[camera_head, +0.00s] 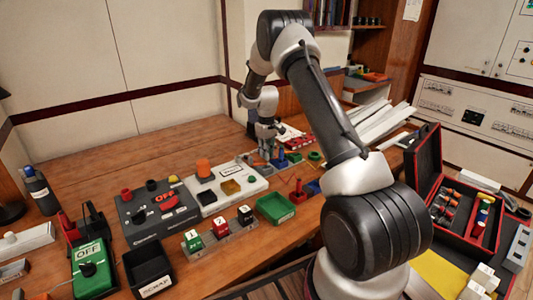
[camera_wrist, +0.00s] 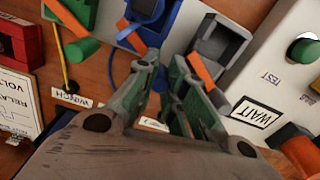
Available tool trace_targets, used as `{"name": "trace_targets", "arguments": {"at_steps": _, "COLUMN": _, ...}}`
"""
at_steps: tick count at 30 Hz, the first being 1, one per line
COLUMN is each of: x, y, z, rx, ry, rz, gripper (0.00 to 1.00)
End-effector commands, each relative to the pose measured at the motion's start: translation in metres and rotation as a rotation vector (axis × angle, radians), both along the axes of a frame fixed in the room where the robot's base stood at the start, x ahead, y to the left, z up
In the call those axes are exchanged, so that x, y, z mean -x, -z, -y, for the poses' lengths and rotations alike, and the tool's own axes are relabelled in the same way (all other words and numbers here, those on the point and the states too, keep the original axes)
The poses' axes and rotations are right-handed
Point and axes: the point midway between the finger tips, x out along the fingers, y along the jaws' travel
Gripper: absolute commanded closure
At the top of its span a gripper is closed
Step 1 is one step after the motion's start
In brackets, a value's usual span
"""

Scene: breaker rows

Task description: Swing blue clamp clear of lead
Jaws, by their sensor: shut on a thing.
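The blue clamp (camera_wrist: 168,24) is at the top middle of the wrist view, with a dark block in it and an orange lead (camera_wrist: 132,30) close by at its left. My gripper (camera_wrist: 165,62) is shut on the blue clamp, its two fingertips at the clamp's near side. The exact grip is partly hidden by the fingers. A grey clamp (camera_wrist: 218,45) stands to the right, with another orange lead (camera_wrist: 200,68) at its near side. In the head view my gripper (camera_head: 268,152) is low over the far part of the bench, and the clamp is too small to tell.
A WINCH label (camera_wrist: 72,98) lies between. Nearer on the bench are a green tray (camera_head: 275,208) and a black tray (camera_head: 148,270). The bench's back left is clear.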

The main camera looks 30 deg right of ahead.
Motion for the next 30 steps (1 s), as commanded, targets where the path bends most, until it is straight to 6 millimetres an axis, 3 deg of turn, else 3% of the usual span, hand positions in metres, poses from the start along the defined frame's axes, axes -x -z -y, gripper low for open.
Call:
{"name": "trace_targets", "arguments": {"at_steps": 5, "x": 0.003, "y": 0.002, "z": 0.001, "rx": 0.0, "ry": 0.001, "rz": -0.009, "gripper": 1.0}}
{"name": "trace_targets", "arguments": {"at_steps": 6, "x": 0.003, "y": 0.002, "z": 0.001, "rx": 0.0, "ry": 0.001, "rz": -0.009, "gripper": 0.86}}
{"name": "trace_targets", "arguments": {"at_steps": 8, "x": 0.003, "y": 0.002, "z": 0.001, "rx": 0.0, "ry": 0.002, "rz": -0.009, "gripper": 0.76}}
{"name": "trace_targets", "arguments": {"at_steps": 19, "x": 0.001, "y": -0.004, "z": 0.0, "rx": 0.0, "ry": 0.001, "rz": -0.003, "gripper": 0.76}}
{"name": "trace_targets", "arguments": {"at_steps": 23, "x": 0.0, "y": -0.022, "z": 0.0, "rx": 0.0, "ry": 0.001, "rz": 0.0, "gripper": 0.76}}
{"name": "trace_targets", "arguments": {"at_steps": 30, "x": 0.001, "y": -0.076, "z": 0.001, "rx": 0.0, "ry": 0.002, "rz": -0.002, "gripper": 0.76}}
